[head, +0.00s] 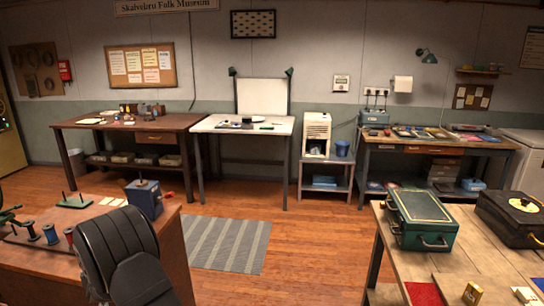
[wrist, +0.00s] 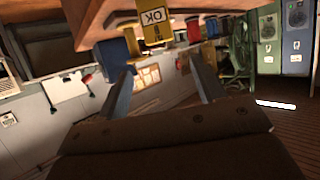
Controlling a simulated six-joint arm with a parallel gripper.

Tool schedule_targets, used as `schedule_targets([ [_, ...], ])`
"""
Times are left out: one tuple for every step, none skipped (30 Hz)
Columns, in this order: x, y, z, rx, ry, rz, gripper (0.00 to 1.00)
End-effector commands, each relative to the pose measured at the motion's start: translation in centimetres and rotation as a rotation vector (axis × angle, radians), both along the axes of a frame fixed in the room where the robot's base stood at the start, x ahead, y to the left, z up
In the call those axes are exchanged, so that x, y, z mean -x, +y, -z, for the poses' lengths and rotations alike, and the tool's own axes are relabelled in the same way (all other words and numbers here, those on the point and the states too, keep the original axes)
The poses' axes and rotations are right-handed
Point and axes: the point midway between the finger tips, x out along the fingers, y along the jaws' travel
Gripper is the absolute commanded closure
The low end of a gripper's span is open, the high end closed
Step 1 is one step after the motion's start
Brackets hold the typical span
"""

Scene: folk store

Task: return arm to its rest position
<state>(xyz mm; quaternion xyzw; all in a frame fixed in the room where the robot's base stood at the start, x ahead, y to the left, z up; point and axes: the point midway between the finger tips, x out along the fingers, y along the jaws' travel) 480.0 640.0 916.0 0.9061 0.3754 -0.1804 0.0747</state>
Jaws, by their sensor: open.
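My gripper (wrist: 161,64) shows in the wrist view as two grey fingers spread wide apart. Nothing is held between them. A yellow card or box marked OK (wrist: 154,24) shows beyond the fingertips, near a wooden edge, apart from the fingers. The wrist view is strongly tilted.
Floor around the striped rug (head: 225,245) is clear.

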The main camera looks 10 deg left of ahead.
Motion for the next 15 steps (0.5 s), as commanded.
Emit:
schedule_targets([
  [-0.6,0.6,0.5,-0.001,0.001,0.002,0.37],
  [-1.0,0.9,0.6,-0.001,0.001,0.002,0.37],
  [-1.4,1.4,0.9,-0.001,0.001,0.0,0.37],
  [-1.7,1.7,1.1,0.001,0.001,0.0,0.37],
  [-2.0,2.0,1.2,-0.001,0.0,0.0,0.37],
  [-2.4,2.4,1.5,-0.001,0.001,0.001,0.37],
  [-2.7,2.7,1.7,-0.001,0.001,0.001,0.37],
  [-3.0,3.0,1.8,-0.001,0.001,-0.001,0.37],
  [-3.4,3.4,2.1,0.0,0.002,-0.001,0.37],
  [-3.7,3.7,2.2,-0.002,0.001,0.001,0.37],
  [-3.9,3.9,2.4,-0.001,0.001,0.001,0.37],
  [-4.2,4.3,2.6,-0.001,0.001,0.001,0.37],
  [-4.4,4.5,2.7,-0.001,0.002,0.0,0.37],
  [-4.6,4.7,2.8,-0.001,0.001,-0.001,0.37],
  [-4.9,4.9,2.9,-0.001,0.001,0.0,0.37],
])
